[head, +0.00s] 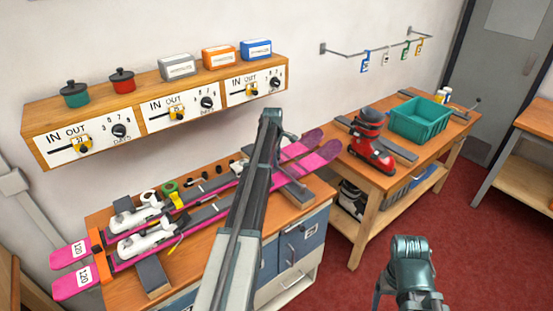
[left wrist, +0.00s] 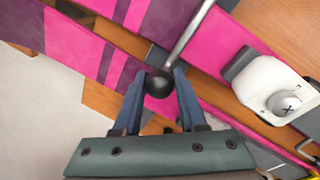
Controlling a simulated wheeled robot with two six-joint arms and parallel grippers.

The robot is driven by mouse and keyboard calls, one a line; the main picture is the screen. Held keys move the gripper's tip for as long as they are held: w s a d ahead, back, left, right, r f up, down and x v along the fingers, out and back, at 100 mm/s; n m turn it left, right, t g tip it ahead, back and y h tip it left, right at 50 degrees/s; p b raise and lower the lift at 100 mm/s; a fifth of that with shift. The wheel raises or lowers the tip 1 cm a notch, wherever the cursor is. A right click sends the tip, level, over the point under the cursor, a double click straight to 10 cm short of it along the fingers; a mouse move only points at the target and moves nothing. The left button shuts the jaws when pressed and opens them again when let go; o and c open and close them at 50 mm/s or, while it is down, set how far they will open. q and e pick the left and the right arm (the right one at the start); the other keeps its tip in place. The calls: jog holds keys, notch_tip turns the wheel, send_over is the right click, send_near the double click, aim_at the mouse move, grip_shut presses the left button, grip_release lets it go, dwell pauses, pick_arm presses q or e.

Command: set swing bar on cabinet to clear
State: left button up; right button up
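The swing bar (left wrist: 192,38) is a thin metal rod ending in a black ball knob (left wrist: 158,84). In the left wrist view it slants over the pink skis. The fingers of my left gripper (left wrist: 160,88) stand on either side of the knob, which fills the gap between them; it looks gripped. In the head view my left gripper (head: 277,135) is above the right part of the cabinet (head: 215,258), and my left arm hides the bar there. My right gripper (head: 408,250) is at the lower right, over the floor, away from the cabinet; its fingers are not clear.
Two pink skis (head: 80,250) with white bindings (head: 140,242) lie on the cabinet. A shelf with dials (head: 120,130) hangs above it on the wall. To the right a bench carries a red boot (head: 370,145) and a green bin (head: 420,120). Red floor (head: 480,230) is clear.

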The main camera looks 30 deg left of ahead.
pick_arm(q)
grip_shut()
dwell(1.0)
